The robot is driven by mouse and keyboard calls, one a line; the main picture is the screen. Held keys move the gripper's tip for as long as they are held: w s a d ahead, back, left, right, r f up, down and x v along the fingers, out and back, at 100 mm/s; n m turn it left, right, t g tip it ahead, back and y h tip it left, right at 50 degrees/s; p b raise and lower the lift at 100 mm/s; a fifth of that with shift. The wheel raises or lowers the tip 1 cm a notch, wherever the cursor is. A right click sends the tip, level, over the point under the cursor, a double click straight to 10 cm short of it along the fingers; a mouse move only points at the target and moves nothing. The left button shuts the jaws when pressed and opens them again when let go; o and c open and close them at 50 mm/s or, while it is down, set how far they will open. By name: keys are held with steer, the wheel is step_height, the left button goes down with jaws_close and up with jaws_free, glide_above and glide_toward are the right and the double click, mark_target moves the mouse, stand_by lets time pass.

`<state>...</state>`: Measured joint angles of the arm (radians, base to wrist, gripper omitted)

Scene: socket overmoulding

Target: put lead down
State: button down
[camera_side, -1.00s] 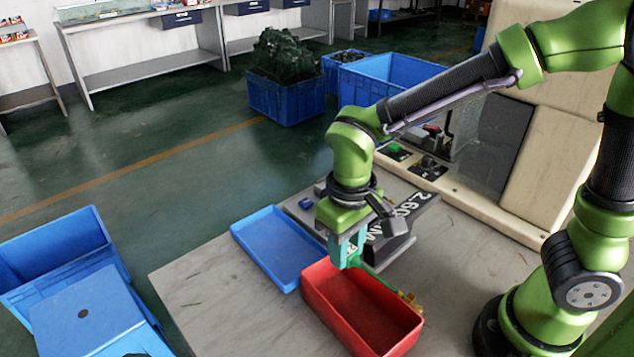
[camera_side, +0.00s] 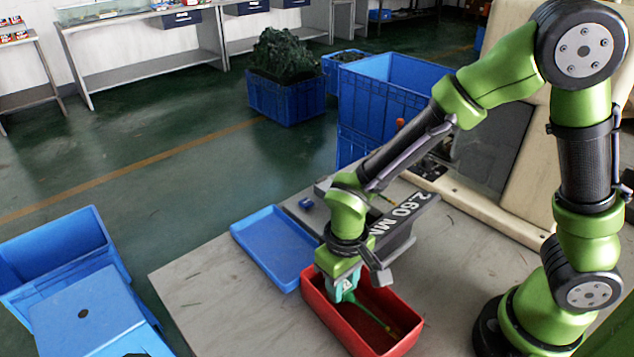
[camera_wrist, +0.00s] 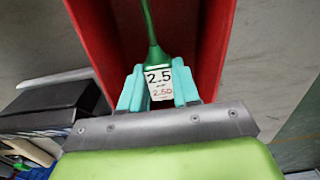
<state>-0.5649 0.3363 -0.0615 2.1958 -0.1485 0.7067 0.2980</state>
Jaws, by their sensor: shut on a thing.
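My gripper (camera_side: 342,291) is low inside the red bin (camera_side: 319,303), at its far end. I cannot tell whether the lead touches the bin floor.
A blue tray (camera_side: 275,245) lies beside the red bin on the grey table (camera_side: 215,290). Blue crates (camera_side: 85,290) stand at the left. The table's left front is clear.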

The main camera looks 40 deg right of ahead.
steer(key=shift+f, duration=0.1)
steer(key=shift+f, duration=0.5)
steer(key=c, duration=0.8)
jaws_free()
